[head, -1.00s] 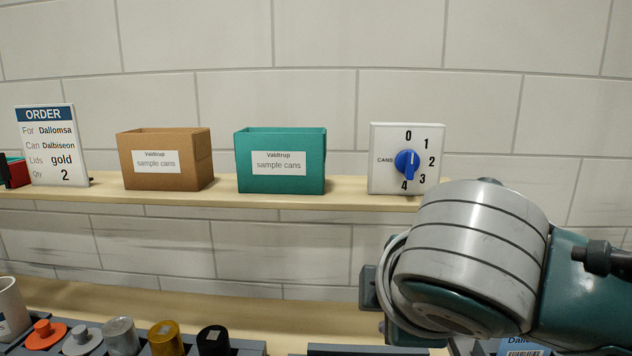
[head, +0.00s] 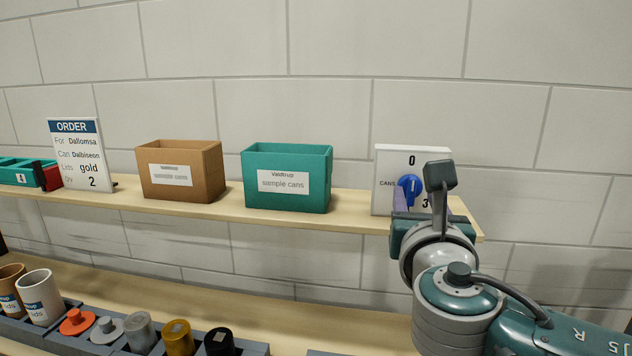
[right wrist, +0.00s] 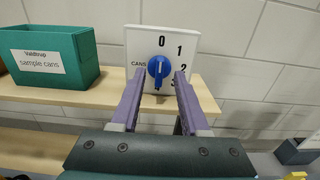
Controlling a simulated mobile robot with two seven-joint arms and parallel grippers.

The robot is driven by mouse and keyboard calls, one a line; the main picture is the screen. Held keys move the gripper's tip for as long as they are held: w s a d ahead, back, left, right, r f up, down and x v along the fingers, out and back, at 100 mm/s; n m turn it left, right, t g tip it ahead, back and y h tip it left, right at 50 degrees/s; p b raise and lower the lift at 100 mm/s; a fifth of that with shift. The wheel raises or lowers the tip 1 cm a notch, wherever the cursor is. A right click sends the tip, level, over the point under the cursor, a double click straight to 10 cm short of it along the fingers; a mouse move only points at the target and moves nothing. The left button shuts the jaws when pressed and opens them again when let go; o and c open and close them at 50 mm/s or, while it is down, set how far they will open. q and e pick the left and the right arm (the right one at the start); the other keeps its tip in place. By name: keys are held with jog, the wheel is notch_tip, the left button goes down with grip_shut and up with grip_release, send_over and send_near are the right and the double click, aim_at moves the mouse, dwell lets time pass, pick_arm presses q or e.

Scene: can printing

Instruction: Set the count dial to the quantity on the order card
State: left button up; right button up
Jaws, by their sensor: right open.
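The order card (head: 82,155) stands on the shelf at the left in the head view and reads Qty 2, lids gold. The white count dial panel (head: 384,165) stands at the shelf's right end, with numbers around a blue knob (head: 408,188). In the right wrist view the knob (right wrist: 159,68) carries a white line that looks near vertical; I cannot tell which number it marks. My right gripper (right wrist: 160,76) is open, its purple fingers spread left and right of the knob in that view. I cannot tell whether they touch it. My left gripper is out of view.
A brown box (head: 184,190) and a teal box (head: 284,200) stand on the shelf (head: 330,212) left of the dial. Teal and red bins (head: 50,178) are at far left. Below, a grey rack (head: 70,340) holds cups and several lids. Wall is close behind.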

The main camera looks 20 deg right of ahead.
aim_at(413, 187)
jog(key=shift+x, duration=1.65)
grip_shut()
